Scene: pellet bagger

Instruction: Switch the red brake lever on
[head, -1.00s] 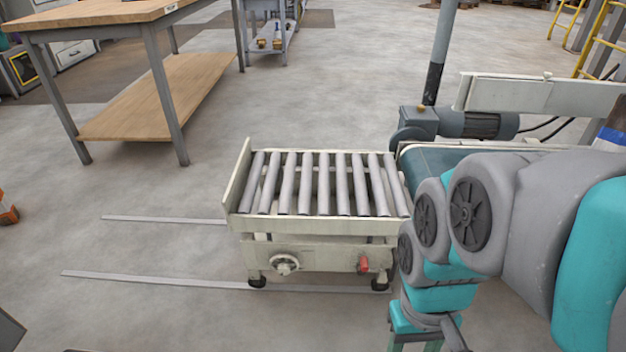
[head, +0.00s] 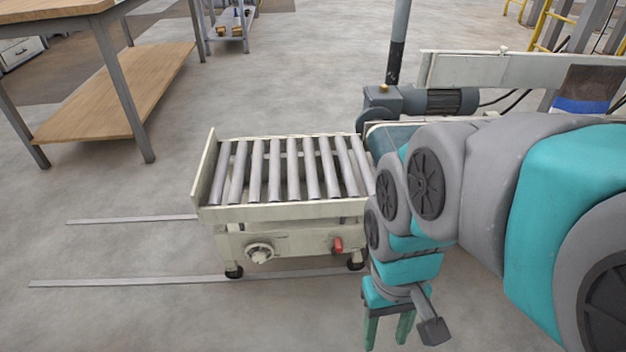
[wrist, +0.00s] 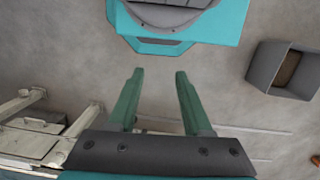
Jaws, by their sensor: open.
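The red brake lever (head: 338,244) is a small red handle on the front panel of the cream roller cart (head: 290,243), right of a round handwheel (head: 260,253) in the head view. My gripper (head: 388,345) hangs to the right of the lever and lower in the picture, apart from it. In the wrist view my gripper's two green fingers (wrist: 157,75) are spread with nothing between them. The lever cannot be made out in the wrist view.
A conveyor (head: 385,140) with a motor (head: 440,101) adjoins the cart's right side, partly hidden by my arm. A wooden workbench (head: 125,85) stands at the back left. A grey open bin (wrist: 268,70) shows in the wrist view. The floor before the cart is clear, with metal floor strips.

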